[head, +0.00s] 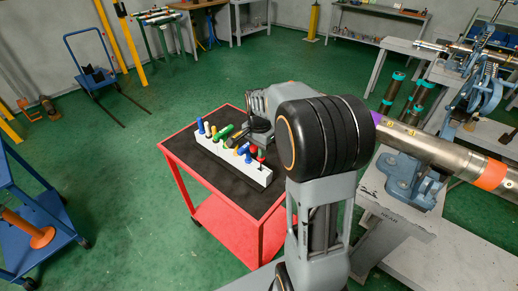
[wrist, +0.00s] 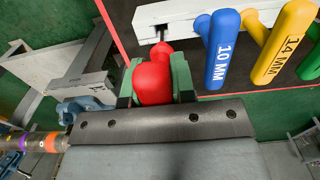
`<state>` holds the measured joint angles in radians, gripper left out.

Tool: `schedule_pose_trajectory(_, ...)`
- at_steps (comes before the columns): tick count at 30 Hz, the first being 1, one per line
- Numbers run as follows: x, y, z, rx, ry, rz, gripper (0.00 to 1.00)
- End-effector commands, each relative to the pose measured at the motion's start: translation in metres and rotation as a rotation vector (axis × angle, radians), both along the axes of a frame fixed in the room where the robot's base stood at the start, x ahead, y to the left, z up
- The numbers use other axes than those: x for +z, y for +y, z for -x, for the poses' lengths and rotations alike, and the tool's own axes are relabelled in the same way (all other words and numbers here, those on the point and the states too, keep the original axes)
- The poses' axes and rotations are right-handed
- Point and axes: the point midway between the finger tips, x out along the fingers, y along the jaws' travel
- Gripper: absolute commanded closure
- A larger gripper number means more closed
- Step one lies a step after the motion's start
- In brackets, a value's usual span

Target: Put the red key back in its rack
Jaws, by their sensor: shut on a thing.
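The red key (wrist: 152,82) is between the green-lined fingers of my gripper (wrist: 157,76) in the wrist view. My gripper is shut on it. The key's narrower red end points at the white rack (wrist: 183,31), close to a dark slot near the rack's end. Whether the key touches the rack or sits in the slot I cannot tell. In the head view the white rack (head: 232,161) lies on the cart, and my gripper is at its near right end, small and partly hidden by the arm.
A blue 10 MM key (wrist: 222,50) and a yellow 14 MM key (wrist: 285,45) stand beside the red one. The red cart (head: 224,222) has a black mat. A bench with a pipe vise (head: 405,175) and a steel pipe (head: 440,153) stands on the right.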

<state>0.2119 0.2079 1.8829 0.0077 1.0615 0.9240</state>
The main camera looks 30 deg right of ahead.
Motion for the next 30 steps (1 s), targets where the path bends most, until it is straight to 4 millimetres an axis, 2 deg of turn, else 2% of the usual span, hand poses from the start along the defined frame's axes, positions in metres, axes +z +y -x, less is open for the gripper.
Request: schedule_pose_trajectory(30,-0.015,0.0,0.0,0.0,0.0,0.0,1.0)
